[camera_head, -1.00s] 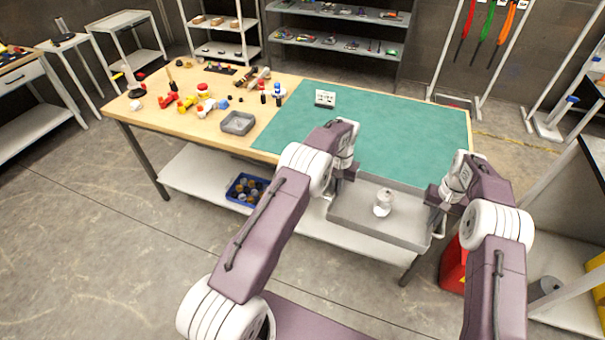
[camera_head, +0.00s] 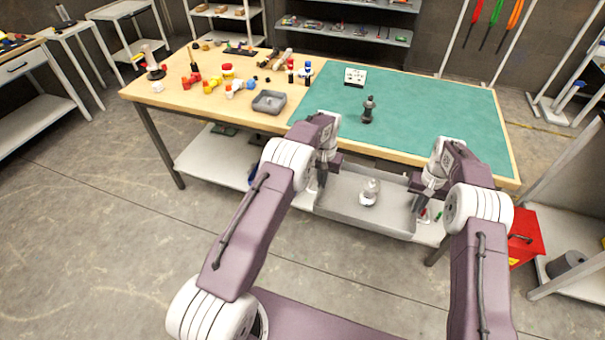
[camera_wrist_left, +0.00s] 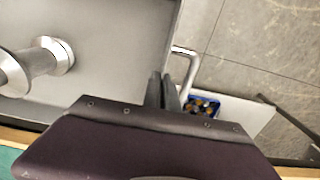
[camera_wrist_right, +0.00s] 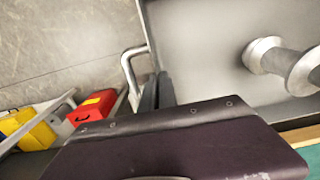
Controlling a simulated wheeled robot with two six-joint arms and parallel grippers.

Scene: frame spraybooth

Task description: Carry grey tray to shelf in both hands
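The grey tray (camera_head: 338,202) is a shallow rectangular box with a bar handle at each end. It is held about level in front of the workbench's near edge. A shiny metal flanged part (camera_head: 369,192) stands in it, also seen in the left wrist view (camera_wrist_left: 42,62) and right wrist view (camera_wrist_right: 283,60). My left gripper (camera_head: 321,182) is at the tray's left end, its fingers closed at the handle (camera_wrist_left: 193,58). My right gripper (camera_head: 419,196) is likewise closed at the right handle (camera_wrist_right: 125,62). The fingertips are partly hidden. Shelving racks (camera_head: 345,36) stand at the back wall.
The workbench has a green mat (camera_head: 430,105) with a dark part (camera_head: 368,109) and a white box (camera_head: 355,77). Coloured parts and a small grey bin (camera_head: 269,102) lie left. A red box (camera_head: 525,237) stands low at right. Floor at left is open.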

